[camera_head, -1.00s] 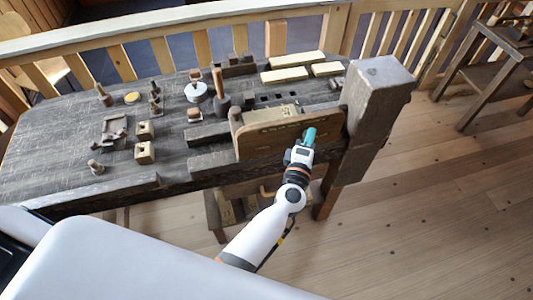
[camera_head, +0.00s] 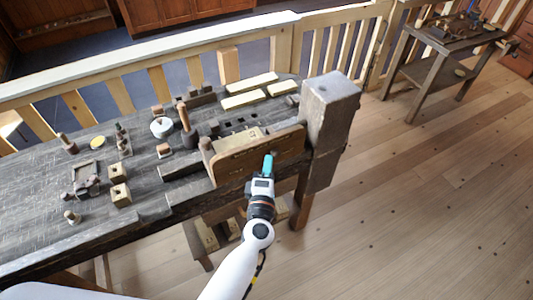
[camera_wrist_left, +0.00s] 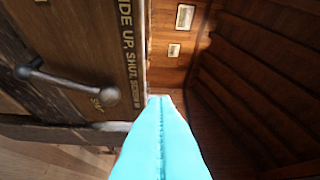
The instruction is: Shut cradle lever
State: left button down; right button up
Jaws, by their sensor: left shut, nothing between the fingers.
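My left gripper (camera_head: 268,162) has teal fingers pressed together, empty, just in front of the lettered wooden board (camera_head: 225,167) on the bench's front. The fingers also fill the lower middle of the left wrist view (camera_wrist_left: 163,140). There a dark metal bar with a round knob (camera_wrist_left: 27,72) lies across the face of the board, left of the fingers and apart from them. I cannot tell whether this bar is the cradle lever. A low grey cradle-like fixture (camera_head: 84,181) sits on the left of the bench, too small to make out a lever. My right gripper is not in view.
The dark bench (camera_head: 40,214) carries wooden blocks (camera_head: 121,194), pale boards (camera_head: 250,98) and an upright brown-handled tool (camera_head: 184,118). A thick post (camera_head: 332,105) stands at its right end. The floor to the right is open, with another table (camera_head: 440,45) farther back.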

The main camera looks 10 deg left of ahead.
pick_arm(q)
jog(key=s, duration=0.1)
jog(key=s+d+r+p, duration=0.1)
jog(key=s, duration=0.2)
jog(key=shift+s+d+r, duration=0.15)
jog(key=shift+s+r, duration=0.05)
jog(key=shift+r, duration=0.1)
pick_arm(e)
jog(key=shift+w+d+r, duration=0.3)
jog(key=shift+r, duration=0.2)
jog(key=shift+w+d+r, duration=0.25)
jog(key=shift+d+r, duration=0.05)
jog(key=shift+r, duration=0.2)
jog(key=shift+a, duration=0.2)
